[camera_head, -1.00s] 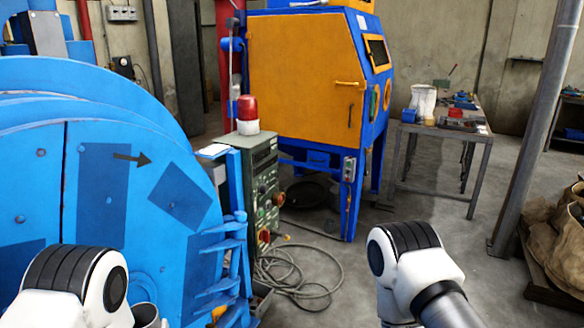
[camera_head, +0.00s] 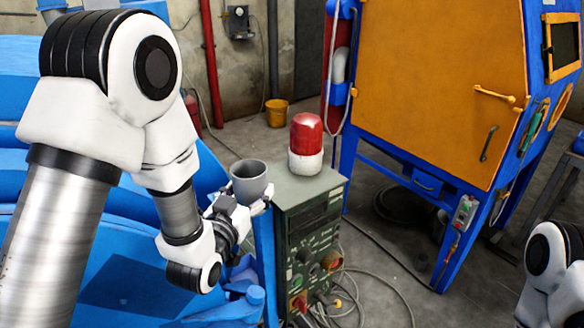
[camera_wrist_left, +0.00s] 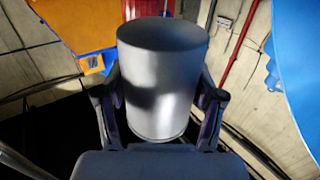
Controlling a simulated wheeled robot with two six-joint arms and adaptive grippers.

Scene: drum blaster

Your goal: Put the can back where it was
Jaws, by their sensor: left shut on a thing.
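The can (camera_head: 248,181) is a plain grey open-topped cylinder, roughly upright in the head view. My left gripper (camera_head: 247,203) is shut on it and holds it beside the top of the green control box (camera_head: 310,222), at the box's left edge. I cannot tell how far apart can and box are. In the left wrist view the can (camera_wrist_left: 162,82) fills the middle, with the fingers of the left gripper (camera_wrist_left: 160,112) on both its sides. My right gripper is out of view; only part of the right arm shows at the right edge.
A red and white warning lamp (camera_head: 306,146) stands on the control box, right of the can. The blue drum machine (camera_head: 130,275) lies left and below. The orange and blue cabinet (camera_head: 440,90) stands at right. Cables (camera_head: 365,290) lie on the floor.

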